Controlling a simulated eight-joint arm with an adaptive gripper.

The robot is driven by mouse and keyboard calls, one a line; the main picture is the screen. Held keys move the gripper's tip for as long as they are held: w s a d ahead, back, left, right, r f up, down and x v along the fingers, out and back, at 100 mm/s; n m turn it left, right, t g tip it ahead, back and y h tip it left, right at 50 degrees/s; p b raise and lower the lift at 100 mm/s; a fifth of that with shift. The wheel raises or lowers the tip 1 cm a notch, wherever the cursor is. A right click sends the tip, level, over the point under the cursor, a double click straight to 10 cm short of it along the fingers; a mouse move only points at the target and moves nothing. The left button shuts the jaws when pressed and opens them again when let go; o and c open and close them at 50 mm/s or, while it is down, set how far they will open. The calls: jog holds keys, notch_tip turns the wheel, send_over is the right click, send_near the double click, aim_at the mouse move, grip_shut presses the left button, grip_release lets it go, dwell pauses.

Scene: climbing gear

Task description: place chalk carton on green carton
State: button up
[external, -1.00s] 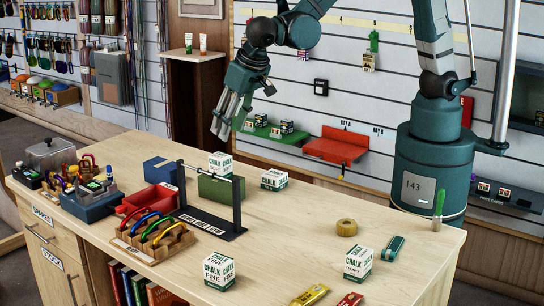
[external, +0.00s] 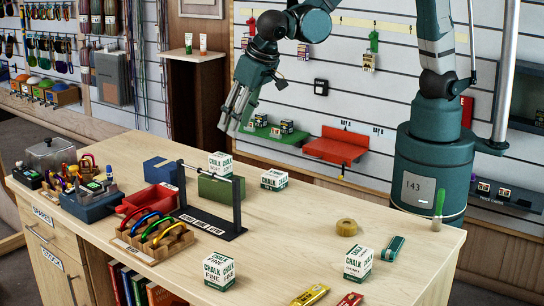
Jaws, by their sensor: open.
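A white-and-green chalk carton (external: 220,165) sits upright on top of the green carton (external: 208,188), towards the back middle of the bench. The green carton stands behind the dark bar of a low rack, which hides part of its front. My gripper (external: 233,125) is open and empty, in the air above and slightly right of the chalk carton, clear of it. Other chalk cartons stand on the bench: one right of the green carton (external: 274,180), one at the front (external: 219,271) and one at the front right (external: 358,264).
A dark rack (external: 212,223) with a crossbar stands before the green carton. A blue box (external: 161,170), a red tray (external: 152,198) and a wooden holder of carabiners (external: 152,242) lie to the left. A tape roll (external: 346,227) lies right. The centre bench is clear.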

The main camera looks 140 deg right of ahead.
jog(key=s+a+r+n+t, duration=0.2)
jog(key=a+r+n, duration=0.3)
jog(key=a, duration=0.6)
jog(key=s+a+r+n+t+y, duration=0.2)
jog(key=s+a+n, duration=0.4)
jog(key=a, duration=0.7)
jog(key=s+a+r+n+t+y, duration=0.2)
jog(key=s+a+r+n, duration=0.2)
jog(key=s+a, duration=0.4)
jog(key=a+n, duration=0.1)
jog(key=a, duration=0.5)
jog(key=shift+s+r+n+t, duration=0.15)
jog(key=shift+n+t, duration=0.15)
jog(key=shift+n, duration=0.1)
